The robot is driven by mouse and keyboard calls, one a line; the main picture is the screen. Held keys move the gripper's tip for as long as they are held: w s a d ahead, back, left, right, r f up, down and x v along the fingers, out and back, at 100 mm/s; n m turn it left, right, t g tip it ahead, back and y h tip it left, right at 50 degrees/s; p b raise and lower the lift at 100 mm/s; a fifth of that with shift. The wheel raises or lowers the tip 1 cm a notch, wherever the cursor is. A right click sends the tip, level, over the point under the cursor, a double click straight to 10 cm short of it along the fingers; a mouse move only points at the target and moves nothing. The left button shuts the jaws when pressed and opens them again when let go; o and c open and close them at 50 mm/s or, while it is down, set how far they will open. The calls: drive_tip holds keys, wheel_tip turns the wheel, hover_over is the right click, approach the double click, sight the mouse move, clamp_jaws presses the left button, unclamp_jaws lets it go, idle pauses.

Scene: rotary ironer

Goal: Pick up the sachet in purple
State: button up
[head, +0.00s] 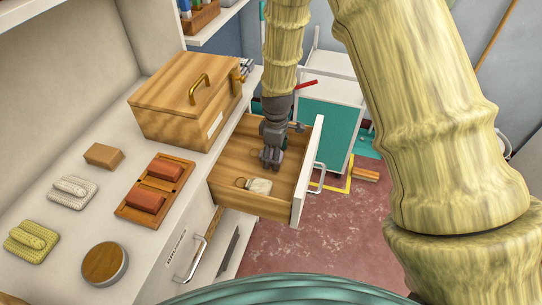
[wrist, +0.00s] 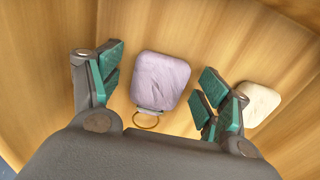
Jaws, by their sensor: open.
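The purple sachet (wrist: 160,80), a rounded pale purple pad with a ring at its near end, lies on the wooden drawer floor in the wrist view. My gripper (head: 270,163) points down into the open drawer (head: 228,198). Its green-padded fingers are open, one on each side of the purple sachet in the wrist view, with no clear contact. In the head view the purple sachet is hidden by my gripper. A cream sachet (head: 258,186) lies near the drawer's front side; it also shows in the wrist view (wrist: 261,103), right of the right finger.
A wooden box with a brass handle (head: 186,98) stands on the counter left of the drawer. The counter also holds an orange-brown tray (head: 130,210), a round tin (head: 105,263) and knitted pads (head: 72,190). The drawer walls stand close around my gripper.

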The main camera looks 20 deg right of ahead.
drive_tip(key=shift+c, duration=0.4)
drive_tip(key=c, duration=0.9)
drive_tip(key=shift+o, duration=0.2)
drive_tip(key=shift+r, duration=0.1)
wheel_tip(320, 180, up, 10)
